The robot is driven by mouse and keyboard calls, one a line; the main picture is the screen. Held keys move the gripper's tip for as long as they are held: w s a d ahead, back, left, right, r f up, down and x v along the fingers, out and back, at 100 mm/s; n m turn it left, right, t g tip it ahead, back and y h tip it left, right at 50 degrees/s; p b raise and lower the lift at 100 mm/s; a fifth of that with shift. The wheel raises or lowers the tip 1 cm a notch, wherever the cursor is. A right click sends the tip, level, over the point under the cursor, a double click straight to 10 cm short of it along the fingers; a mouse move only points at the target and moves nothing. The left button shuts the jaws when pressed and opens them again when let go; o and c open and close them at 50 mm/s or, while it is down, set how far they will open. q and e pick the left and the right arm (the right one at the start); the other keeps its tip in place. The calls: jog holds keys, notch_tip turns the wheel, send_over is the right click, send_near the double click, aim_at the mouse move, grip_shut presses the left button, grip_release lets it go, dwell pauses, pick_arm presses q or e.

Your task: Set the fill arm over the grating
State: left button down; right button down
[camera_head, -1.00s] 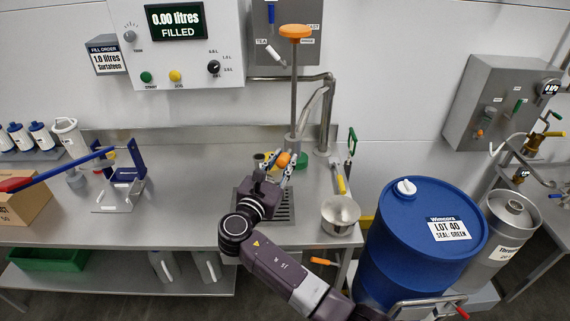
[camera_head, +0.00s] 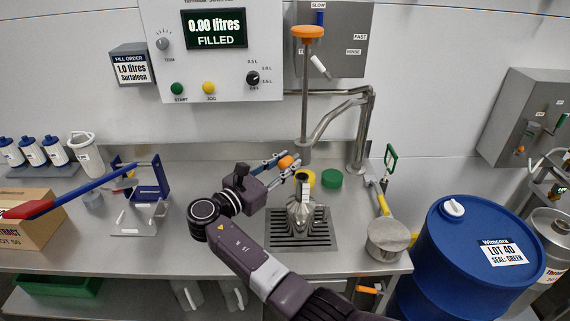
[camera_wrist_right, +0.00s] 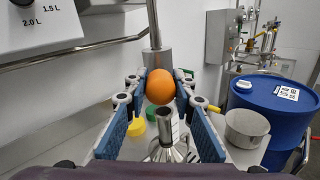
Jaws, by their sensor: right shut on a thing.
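The fill arm (camera_head: 334,122) is a bent steel pipe running left from a post at the back of the counter. It ends in a nozzle with a tall rod topped by an orange disc. An orange ball knob (camera_head: 285,162) sits at the nozzle's front. My right gripper (camera_head: 285,164) is shut on this knob, one finger on each side; the knob also shows in the wrist view (camera_wrist_right: 160,87). The dark slotted grating (camera_head: 315,241) lies in front of the nozzle. A steel can (camera_head: 303,216) with a narrow neck stands on it. My left gripper is out of view.
A yellow lid (camera_head: 305,178) and a green lid (camera_head: 331,179) lie behind the grating. A steel pot (camera_head: 388,240) stands at the counter's right end, beside a blue drum (camera_head: 470,260). A blue stand with a red-handled lever (camera_head: 75,190) is at left.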

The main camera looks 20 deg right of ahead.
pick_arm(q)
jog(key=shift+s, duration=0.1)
pick_arm(e)
jog(key=shift+w+a+r, duration=0.15)
jog(key=shift+w+r, duration=0.05)
jog(key=shift+r, duration=0.1)
jog(key=c, duration=1.9)
grip_release()
jog(key=o, duration=0.3)
jog(key=shift+w+a+f, duration=0.15)
jog(key=shift+w+f, duration=0.05)
jog(key=shift+w, duration=0.1)
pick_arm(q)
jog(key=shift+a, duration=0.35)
pick_arm(e)
jog(key=shift+s, duration=0.1)
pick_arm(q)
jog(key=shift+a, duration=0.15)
pick_arm(e)
jog(key=shift+s+r, duration=0.1)
notch_tip(320, 180, up, 10)
jog(key=shift+f, duration=0.1)
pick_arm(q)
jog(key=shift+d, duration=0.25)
